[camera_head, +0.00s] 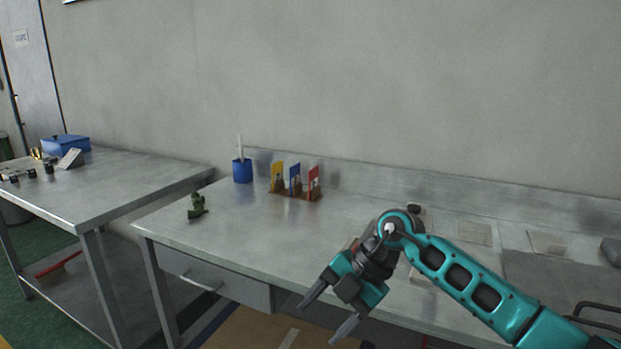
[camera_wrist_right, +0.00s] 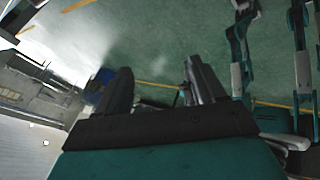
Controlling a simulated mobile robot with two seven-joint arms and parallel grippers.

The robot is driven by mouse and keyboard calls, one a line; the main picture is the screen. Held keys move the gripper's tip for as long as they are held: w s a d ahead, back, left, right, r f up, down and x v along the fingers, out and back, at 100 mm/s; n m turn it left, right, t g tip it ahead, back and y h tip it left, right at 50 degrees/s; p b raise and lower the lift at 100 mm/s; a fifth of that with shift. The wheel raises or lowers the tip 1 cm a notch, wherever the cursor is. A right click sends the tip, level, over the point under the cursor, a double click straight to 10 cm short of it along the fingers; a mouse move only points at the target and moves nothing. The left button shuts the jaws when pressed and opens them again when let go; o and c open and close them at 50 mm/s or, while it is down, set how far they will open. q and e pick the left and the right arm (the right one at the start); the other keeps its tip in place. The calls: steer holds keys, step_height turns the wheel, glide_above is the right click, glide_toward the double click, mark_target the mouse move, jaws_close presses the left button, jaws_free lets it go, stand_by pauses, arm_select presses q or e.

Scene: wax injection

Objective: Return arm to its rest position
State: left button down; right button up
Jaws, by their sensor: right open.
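My right arm (camera_head: 465,280) is teal and comes in from the lower right of the head view. Its gripper (camera_head: 325,318) hangs in front of the steel table's front edge, with its two grey fingers spread apart and nothing between them. In the right wrist view the same gripper (camera_wrist_right: 163,90) shows two dark fingers apart, with floor behind them. My left gripper is not in the head view.
A steel table (camera_head: 250,222) with a drawer stands ahead. On it are a small green object (camera_head: 197,207), a blue cup (camera_head: 242,170) and a rack of yellow, blue and red pieces (camera_head: 295,184). Another table (camera_head: 130,185) at left holds a blue box (camera_head: 66,144).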

steer(key=s+a+r+y, duration=0.2)
steer(key=s+a+y, duration=0.4)
steer(key=a+y, duration=0.25)
steer(key=s+d+f+m+t+h+p, duration=0.1)
steer(key=d+f+m+t+h, duration=0.3)
steer(key=d+m+t, duration=0.6)
steer(key=s+d+f+m+t+h+p, duration=0.1)
steer(key=d+f+m+t+h, duration=0.5)
steer(key=m, duration=0.6)
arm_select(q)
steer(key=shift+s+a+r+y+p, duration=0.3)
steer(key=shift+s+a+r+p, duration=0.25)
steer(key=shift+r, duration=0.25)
arm_select(e)
steer(key=s+d+f+m+g+h, duration=0.2)
steer(key=s+d+f, duration=0.1)
steer(key=s+f, duration=0.2)
steer(key=s+d+f+m+g+h, duration=0.1)
steer(key=s+d+f+m+g, duration=0.1)
steer(key=s+d+f, duration=0.2)
steer(key=s+f, duration=0.1)
steer(key=s, duration=0.2)
steer(key=shift+s+d+f+m+h, duration=0.15)
steer(key=shift+s+d+m+h, duration=0.15)
steer(key=shift+s+h, duration=0.1)
